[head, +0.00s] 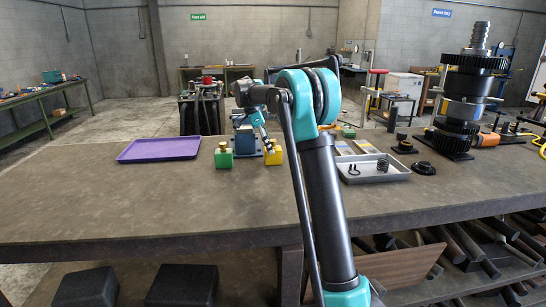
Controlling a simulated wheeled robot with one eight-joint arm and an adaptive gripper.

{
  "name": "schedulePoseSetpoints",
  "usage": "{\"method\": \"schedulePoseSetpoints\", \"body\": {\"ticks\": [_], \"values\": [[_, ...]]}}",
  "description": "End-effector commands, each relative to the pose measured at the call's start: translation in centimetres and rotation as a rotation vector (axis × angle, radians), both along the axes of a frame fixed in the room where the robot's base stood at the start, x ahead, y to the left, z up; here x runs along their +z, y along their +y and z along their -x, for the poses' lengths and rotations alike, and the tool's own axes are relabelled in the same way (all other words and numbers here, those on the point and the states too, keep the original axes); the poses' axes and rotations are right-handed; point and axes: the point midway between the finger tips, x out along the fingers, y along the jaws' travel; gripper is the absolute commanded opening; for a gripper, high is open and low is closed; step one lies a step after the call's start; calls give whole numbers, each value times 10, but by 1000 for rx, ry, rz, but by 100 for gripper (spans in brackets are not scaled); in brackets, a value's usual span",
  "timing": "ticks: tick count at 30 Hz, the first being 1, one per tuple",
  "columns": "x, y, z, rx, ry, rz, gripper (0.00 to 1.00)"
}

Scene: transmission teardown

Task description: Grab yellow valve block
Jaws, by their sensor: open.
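The yellow valve block (277,155) stands on the workbench left of my arm, near the middle of the picture. My gripper (269,149) points down and right at it, with its fingertips at the block's upper left side. The fingers look open. I cannot tell whether they touch the block or whether it sits between them. Part of the block is hidden behind the fingers.
A green block (223,157) stands to the left, with a blue block (245,142) between. A purple tray (160,149) lies further left. A grey tray (388,175) holds small parts at right, near a dark gear stack (465,90). The bench's front left is clear.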

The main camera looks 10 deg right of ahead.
Motion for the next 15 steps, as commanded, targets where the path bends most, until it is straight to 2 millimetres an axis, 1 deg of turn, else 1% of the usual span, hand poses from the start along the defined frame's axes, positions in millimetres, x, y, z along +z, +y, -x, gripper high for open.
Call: {"method": "schedulePoseSetpoints", "body": {"ticks": [3, 7, 10, 15], "values": [[-16, -9, -1, -2, -1, 0, 72], [-31, -15, -1, -1, 0, 0, 72], [-37, -17, 0, -1, 0, 0, 72], [-38, -18, 0, 0, 0, 0, 72]]}}
